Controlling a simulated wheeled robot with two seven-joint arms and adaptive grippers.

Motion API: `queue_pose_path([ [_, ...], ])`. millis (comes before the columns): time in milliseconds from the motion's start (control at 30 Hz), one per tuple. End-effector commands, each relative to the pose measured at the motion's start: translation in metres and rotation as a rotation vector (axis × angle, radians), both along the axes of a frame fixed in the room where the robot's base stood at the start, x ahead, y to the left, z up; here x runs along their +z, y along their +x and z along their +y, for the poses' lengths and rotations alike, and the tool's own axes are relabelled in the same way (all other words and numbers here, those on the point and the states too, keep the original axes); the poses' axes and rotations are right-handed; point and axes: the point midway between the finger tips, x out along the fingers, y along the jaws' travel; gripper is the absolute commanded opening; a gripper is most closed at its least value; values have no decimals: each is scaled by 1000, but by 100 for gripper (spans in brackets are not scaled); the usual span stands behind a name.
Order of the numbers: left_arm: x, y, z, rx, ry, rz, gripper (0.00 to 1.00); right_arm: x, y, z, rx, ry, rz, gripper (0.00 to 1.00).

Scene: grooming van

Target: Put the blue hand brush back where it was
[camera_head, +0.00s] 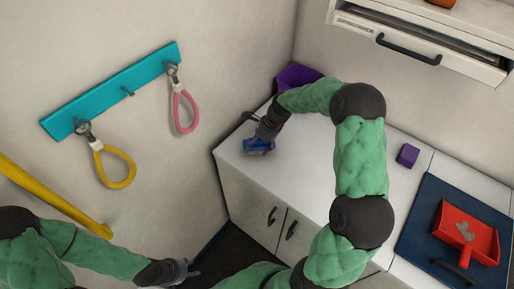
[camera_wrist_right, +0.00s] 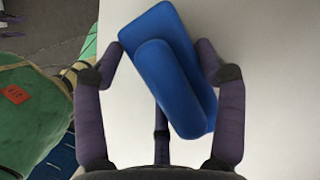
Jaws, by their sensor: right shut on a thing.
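The blue hand brush (camera_head: 258,148) is at the left end of the white counter, beneath my right gripper (camera_head: 262,138). In the right wrist view, the brush (camera_wrist_right: 175,80) lies aslant between the fingers of my right gripper (camera_wrist_right: 163,65), which is shut on it. I cannot tell whether the brush touches the counter or hangs just above it. My left gripper (camera_head: 183,271) is low at the bottom of the head view, away from the counter, with no object visible in it; its fingers are too small to read.
A red dustpan (camera_head: 467,236) lies on a dark blue mat (camera_head: 413,238) at the right. A small purple block (camera_head: 407,155) and a purple bin (camera_head: 297,77) stand on the white counter (camera_head: 235,151). A teal rack (camera_head: 110,92) with two looped leads hangs on the left wall.

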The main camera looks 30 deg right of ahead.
Motion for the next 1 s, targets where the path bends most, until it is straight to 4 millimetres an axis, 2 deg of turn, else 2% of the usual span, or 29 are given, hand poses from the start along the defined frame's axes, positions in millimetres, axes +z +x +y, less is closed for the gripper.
queue_pose_path([
  [67,-3,0,0,0,0,0,40,-9,0,-1,0,0,-1,45],
  [433,-3,0,0,0,0,0,40,-12,0,0,0,0,-1,45],
  [467,-3,0,0,0,0,0,40,-12,0,0,0,0,-1,74],
  [533,-3,0,0,0,0,0,40,-12,0,0,0,0,-1,94],
  [867,-3,0,0,0,0,0,40,-11,0,0,0,0,-1,95],
  [1000,-2,0,0,0,0,0,40,-5,0,-1,-1,-1,-2,95],
])
